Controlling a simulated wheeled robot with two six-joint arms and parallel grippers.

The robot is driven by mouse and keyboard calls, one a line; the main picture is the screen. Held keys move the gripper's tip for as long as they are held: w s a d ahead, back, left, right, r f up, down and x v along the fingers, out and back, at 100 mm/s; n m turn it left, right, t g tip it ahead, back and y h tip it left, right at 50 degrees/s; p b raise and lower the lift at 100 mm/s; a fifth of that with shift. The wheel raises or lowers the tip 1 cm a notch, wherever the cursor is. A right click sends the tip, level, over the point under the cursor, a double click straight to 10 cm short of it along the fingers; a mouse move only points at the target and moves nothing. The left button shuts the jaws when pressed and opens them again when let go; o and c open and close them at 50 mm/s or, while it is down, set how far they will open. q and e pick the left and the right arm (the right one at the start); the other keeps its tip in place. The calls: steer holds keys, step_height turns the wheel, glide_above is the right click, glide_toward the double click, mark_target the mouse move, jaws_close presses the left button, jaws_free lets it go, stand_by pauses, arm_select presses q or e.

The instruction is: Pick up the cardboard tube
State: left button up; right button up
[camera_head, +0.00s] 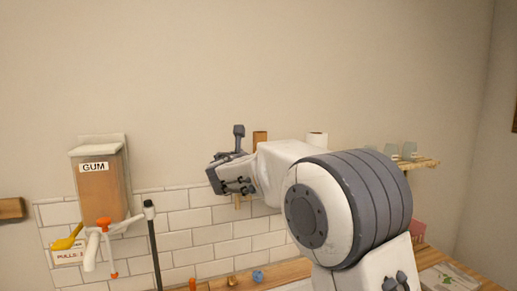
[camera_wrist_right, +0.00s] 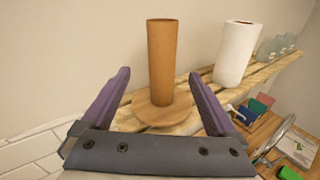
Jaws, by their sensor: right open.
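The brown cardboard tube (camera_wrist_right: 161,58) stands upright on a round wooden base (camera_wrist_right: 150,117) on a wall shelf in the right wrist view. In the head view its upper part (camera_head: 259,137) shows behind my right arm, and the rest is hidden. My right gripper (camera_wrist_right: 158,73) is open, with one purple-grey finger on each side of the tube in the picture. I cannot tell whether the tube is between the fingers or still beyond them. No contact shows. My left gripper is not in view.
A white paper roll (camera_wrist_right: 235,52) stands right of the tube on the wooden shelf (camera_wrist_right: 203,98), with glass jars (camera_wrist_right: 276,46) farther along. Below are coloured blocks and a table. A gum dispenser (camera_head: 101,185) hangs on the wall at left, near a dark pole (camera_head: 153,240).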

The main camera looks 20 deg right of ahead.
mark_target(257, 144)
steer(key=shift+w+d+r+n+t+p, duration=0.15)
steer(key=shift+w+d+r+n+p, duration=0.15)
steer(key=shift+w+r, duration=0.25)
steer(key=shift+w+d+r+n+t+p, duration=0.2)
steer(key=shift+w+d+r, duration=0.1)
steer(key=shift+w+r, duration=0.15)
steer(key=p+x, duration=0.1)
steer(key=x, duration=0.2)
steer(key=shift+w+d+p, duration=0.2)
steer(key=shift+p, duration=0.15)
steer(key=shift+w+d, duration=0.15)
steer(key=shift+w, duration=0.1)
steer(key=p+x, duration=0.4)
steer(key=shift+w+d, duration=0.15)
steer(key=shift+d, duration=0.15)
steer(key=shift+w+d+f, duration=0.1)
steer(key=shift+w+d, duration=0.05)
steer(key=shift+w, duration=0.15)
steer(key=shift+c, duration=0.3)
steer(key=c, duration=1.3)
